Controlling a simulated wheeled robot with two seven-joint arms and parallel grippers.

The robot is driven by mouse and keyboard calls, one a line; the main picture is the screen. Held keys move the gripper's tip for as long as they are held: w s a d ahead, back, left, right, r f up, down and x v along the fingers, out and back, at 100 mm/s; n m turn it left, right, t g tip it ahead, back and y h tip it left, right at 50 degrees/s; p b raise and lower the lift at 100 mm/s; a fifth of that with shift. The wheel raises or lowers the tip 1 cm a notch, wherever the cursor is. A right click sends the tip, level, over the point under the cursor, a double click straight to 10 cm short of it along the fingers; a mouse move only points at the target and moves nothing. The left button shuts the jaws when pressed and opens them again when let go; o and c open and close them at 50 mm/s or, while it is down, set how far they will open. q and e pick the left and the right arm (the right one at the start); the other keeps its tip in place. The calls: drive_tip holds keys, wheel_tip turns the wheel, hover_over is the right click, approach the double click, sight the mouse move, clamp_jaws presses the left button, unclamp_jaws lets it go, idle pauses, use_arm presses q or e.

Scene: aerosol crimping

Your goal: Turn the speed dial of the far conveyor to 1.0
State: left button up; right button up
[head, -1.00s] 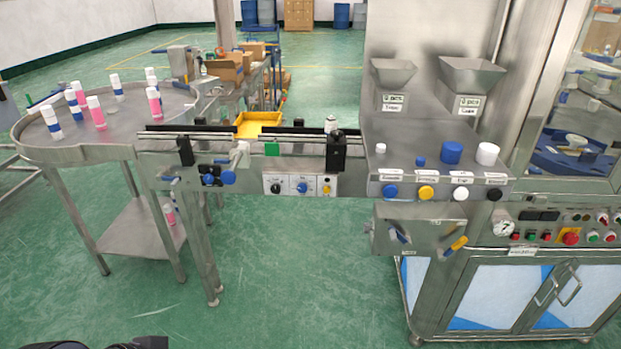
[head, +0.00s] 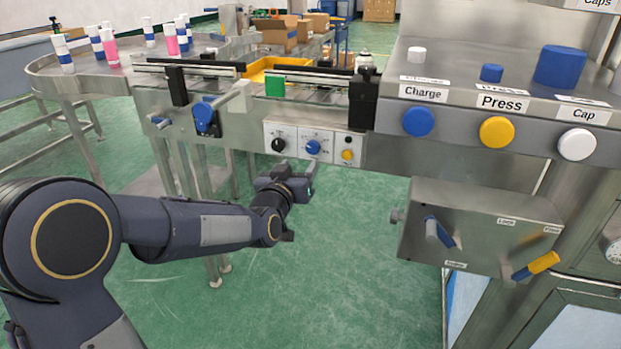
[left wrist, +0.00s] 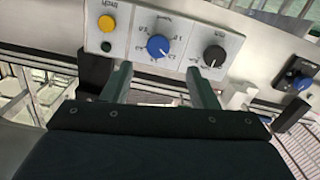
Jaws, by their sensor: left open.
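A white control panel (head: 330,143) on the conveyor's front carries a black dial (head: 278,145), a blue dial (head: 312,147) and a yellow button (head: 347,155). The left wrist view shows the blue dial (left wrist: 157,46) in the middle, the black dial (left wrist: 214,56) to its right and the yellow button (left wrist: 107,23) to its left. Scale marks ring the dials, but their labels are too small to read. My left gripper (head: 297,168) is open and empty just below the panel. In the left wrist view its fingers (left wrist: 158,72) straddle the blue dial's line, apparently short of it. My right gripper is out of view.
A blue knob (head: 204,116) sticks out left of the panel. The metal box (head: 480,225) with blue and yellow handles hangs to the right, below the Charge, Press and Cap buttons. The round table (head: 75,85) with bottles stands at the left. Floor below the panel is clear.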

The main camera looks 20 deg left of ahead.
sight(312, 149)
use_arm(q)
drive_tip(key=w, duration=0.8)
drive_tip(key=shift+w+d+f, duration=0.1)
drive_tip(key=shift+w+d, duration=0.05)
drive_tip(key=shift+d, duration=0.15)
drive_tip(key=c, duration=1)
drive_tip(key=shift+f+n+b, duration=0.25)
drive_tip(key=shift+n+b, duration=1.05)
drive_tip(key=shift+b, duration=0.45)
drive_tip(key=n+b, duration=0.2)
drive_tip(key=shift+n, duration=0.4)
drive_tip(key=n+b, duration=0.2)
drive_tip(key=n, duration=0.1)
drive_tip(key=shift+b, duration=0.35)
drive_tip(key=shift+r+n+b, duration=0.2)
drive_tip(key=shift+n+b, duration=0.55)
drive_tip(key=shift+n, duration=0.95)
